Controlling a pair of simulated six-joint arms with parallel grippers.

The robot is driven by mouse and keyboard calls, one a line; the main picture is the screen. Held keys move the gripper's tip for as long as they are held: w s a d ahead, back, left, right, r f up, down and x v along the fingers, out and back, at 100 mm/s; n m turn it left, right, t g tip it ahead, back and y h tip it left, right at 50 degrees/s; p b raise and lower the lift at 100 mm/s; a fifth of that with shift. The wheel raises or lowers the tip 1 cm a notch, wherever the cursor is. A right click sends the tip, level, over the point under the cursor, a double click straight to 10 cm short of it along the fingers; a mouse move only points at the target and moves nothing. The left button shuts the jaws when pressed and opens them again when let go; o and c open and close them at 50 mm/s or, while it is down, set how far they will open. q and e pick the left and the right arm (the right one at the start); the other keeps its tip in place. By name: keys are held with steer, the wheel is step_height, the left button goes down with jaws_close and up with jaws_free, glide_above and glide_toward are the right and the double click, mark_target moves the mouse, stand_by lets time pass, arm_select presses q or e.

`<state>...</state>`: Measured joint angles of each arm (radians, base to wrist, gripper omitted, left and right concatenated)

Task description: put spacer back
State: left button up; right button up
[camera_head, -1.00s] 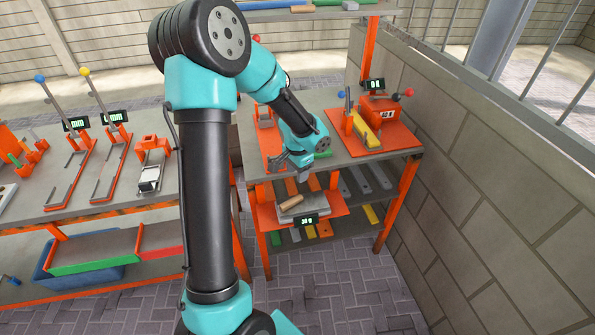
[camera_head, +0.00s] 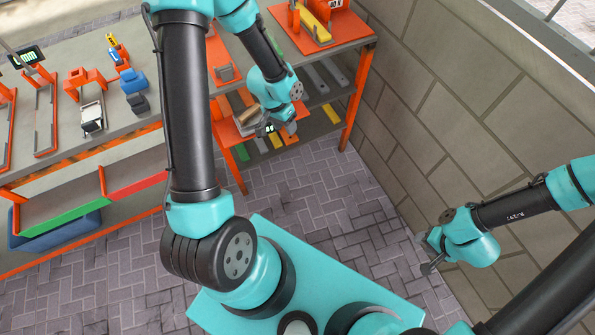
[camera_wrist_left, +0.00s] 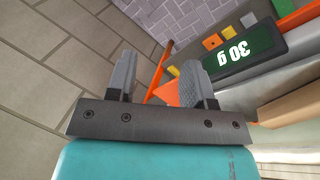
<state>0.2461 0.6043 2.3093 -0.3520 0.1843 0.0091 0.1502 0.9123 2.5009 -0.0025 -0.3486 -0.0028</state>
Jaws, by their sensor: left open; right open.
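A tan wooden block (camera_head: 249,98) lies on the grey pan of a scale on the lower orange shelf; I cannot tell whether it is the spacer. In the left wrist view the tan block (camera_wrist_left: 292,108) is at the right edge, beside the scale's display (camera_wrist_left: 240,55), which reads 30 g. My left gripper (camera_head: 274,128) is open and empty, just in front of the scale, and partly hides it. Its two fingers (camera_wrist_left: 158,72) are apart in the left wrist view, with the block to their right. My right gripper (camera_head: 430,250) is open and empty near the wall, far from the scale.
Coloured strips (camera_head: 258,146) lie on the shelf below the scale. A block wall (camera_head: 440,90) bounds the right side. A workbench (camera_head: 60,145) with orange fixtures stands at the left. The paved floor (camera_head: 330,190) in front is clear.

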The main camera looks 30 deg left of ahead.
arm_select(q)
steer(key=s+d+f+n, duration=0.2)
steer(key=s+d+f, duration=0.7)
steer(key=d+f, duration=0.1)
steer(key=shift+d+n+h, duration=0.25)
steer(key=shift+n+h, duration=0.05)
steer(key=shift+n, duration=0.1)
stand_by(0.7)
